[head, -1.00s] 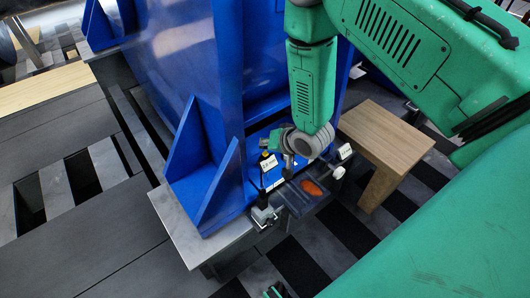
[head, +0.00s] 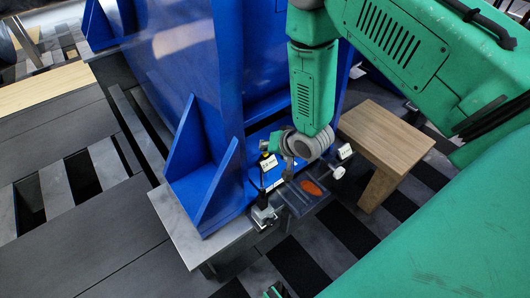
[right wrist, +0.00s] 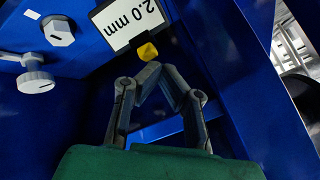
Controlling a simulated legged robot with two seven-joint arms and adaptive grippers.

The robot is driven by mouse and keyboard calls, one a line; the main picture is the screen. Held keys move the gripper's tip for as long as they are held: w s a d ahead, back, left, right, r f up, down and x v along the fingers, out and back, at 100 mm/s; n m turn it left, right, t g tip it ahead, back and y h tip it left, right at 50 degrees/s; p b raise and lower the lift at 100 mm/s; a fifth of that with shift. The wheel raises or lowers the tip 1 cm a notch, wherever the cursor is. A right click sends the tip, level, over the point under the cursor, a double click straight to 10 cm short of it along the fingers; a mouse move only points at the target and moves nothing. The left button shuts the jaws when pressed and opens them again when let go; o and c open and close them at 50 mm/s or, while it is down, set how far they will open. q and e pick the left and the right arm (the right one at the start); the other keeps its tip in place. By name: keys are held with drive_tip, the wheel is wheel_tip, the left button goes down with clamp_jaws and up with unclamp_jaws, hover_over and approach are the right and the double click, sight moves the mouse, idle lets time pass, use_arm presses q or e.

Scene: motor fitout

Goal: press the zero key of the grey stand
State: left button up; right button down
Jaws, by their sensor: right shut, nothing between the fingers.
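A small grey metal stand (head: 263,214) with a dark upper part sits at the near corner of the grey bench plate. I cannot make out a zero key on it. My right gripper (head: 288,172) hangs above and to the right of the stand, clear of it. In the right wrist view the fingers of my right gripper (right wrist: 162,76) meet at the tips, shut and empty. They are close to a yellow piece (right wrist: 147,51) below a white 2.0 mm label (right wrist: 127,20). The stand is not recognisable there.
A tall blue bracket (head: 205,165) stands just left of the gripper. A dark tray with an orange patch (head: 312,188) is beside the stand. A wooden stool (head: 388,135) is at right. Grey knobs (right wrist: 36,81) show in the wrist view.

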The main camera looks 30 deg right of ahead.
drive_tip(key=shift+f, duration=0.4)
idle(0.6)
idle(0.3)
drive_tip(key=shift+r+p, duration=0.65)
drive_tip(key=shift+r, duration=0.2)
drive_tip(key=shift+r, duration=0.1)
wheel_tip(320, 180, up, 5)
drive_tip(key=p, duration=0.4)
drive_tip(key=shift+p, duration=0.4)
